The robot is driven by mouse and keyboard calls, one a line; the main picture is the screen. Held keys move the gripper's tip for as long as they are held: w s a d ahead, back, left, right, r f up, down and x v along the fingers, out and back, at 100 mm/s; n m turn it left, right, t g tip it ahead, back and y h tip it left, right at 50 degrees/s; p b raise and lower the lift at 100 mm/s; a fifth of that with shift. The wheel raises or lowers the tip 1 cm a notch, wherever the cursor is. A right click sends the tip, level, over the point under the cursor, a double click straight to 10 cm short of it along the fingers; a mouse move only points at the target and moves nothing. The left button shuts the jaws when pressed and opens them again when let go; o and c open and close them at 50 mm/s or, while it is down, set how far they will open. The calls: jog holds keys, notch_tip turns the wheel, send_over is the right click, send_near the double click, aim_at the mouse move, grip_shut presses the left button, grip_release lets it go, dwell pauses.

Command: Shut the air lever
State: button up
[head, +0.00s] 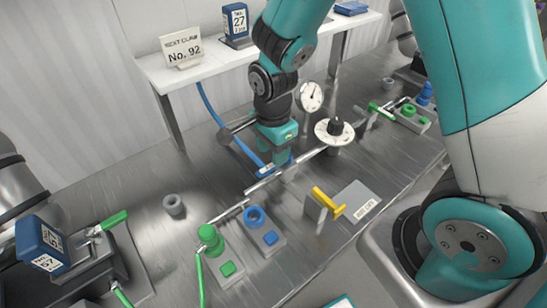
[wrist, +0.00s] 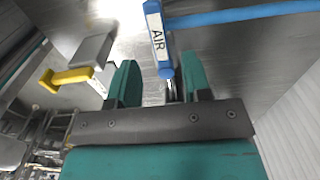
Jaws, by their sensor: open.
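The air lever (wrist: 157,36) is a blue handle with a white "AIR" label, at the top centre of the wrist view. In the head view the blue lever (head: 265,171) is small, low beside my gripper (head: 278,160), near the middle of the bench. In the wrist view my gripper (wrist: 160,80) is open, with one teal finger on each side of the lever's near end. I cannot tell whether either finger touches it. A metal pipe runs below my gripper in the head view, and the lever's pivot is not clear.
A blue hose (head: 211,109) runs down to the lever area. A yellow lever (head: 328,203) stands right of my gripper, by a grey labelled plate (head: 358,200). A round gauge (head: 310,96) and white dial wheel (head: 327,138) stand close behind. Green and blue button boxes are front left.

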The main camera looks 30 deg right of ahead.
jog(key=shift+f, duration=1.8)
grip_shut()
